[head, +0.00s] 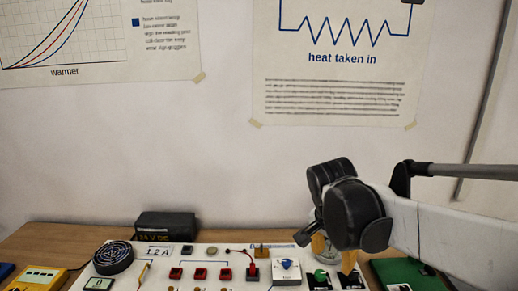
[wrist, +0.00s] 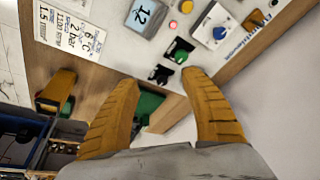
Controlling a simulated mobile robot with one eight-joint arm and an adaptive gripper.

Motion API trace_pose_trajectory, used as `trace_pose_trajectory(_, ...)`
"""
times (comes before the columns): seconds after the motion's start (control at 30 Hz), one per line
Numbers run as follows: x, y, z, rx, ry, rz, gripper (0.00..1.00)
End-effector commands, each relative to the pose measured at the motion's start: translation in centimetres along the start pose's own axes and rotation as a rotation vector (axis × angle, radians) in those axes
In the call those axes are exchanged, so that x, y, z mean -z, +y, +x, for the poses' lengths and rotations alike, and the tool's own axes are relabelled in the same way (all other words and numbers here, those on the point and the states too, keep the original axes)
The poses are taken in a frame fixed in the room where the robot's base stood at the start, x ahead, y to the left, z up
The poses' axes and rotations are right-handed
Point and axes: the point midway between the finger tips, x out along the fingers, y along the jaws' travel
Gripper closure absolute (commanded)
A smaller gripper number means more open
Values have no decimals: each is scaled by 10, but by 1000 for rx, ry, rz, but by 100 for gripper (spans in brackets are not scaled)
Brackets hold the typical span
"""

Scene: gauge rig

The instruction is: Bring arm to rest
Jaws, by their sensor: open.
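My gripper (head: 333,255) is at the right of the head view, above the right end of the white rig board (head: 215,262). Its two orange fingers are spread apart and point down. In the wrist view the fingers of my gripper (wrist: 162,82) are wide apart with nothing held between them. Beyond the fingertips lie the board's edge, part of a green thing (wrist: 148,104) and the wooden bench top. My arm reaches in from the right edge of the head view. I cannot tell how high the fingertips are above the board.
The board carries a blue knob (head: 287,265), red blocks (head: 225,273) and a dark round grille (head: 113,257). A black supply box (head: 165,226) stands behind it. A green case (head: 405,273) is on the right, a yellow meter (head: 38,279) on the left. The wall behind is flat, with posters.

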Motion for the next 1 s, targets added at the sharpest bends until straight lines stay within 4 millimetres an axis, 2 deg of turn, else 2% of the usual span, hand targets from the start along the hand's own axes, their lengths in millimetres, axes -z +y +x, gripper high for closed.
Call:
trace_pose_trajectory(0.03, -6, 14, -6, 31, 3, -58, 46)
trace_pose_trajectory(0.2, -28, 51, -21, 142, 41, -278, 46)
trace_pose_trajectory(0.5, -71, 102, -23, 289, 179, -623, 46)
trace_pose_trajectory(0.7, -86, 116, -19, 325, 250, -743, 46)
trace_pose_trajectory(1.0, -88, 118, -18, 329, 264, -768, 46)
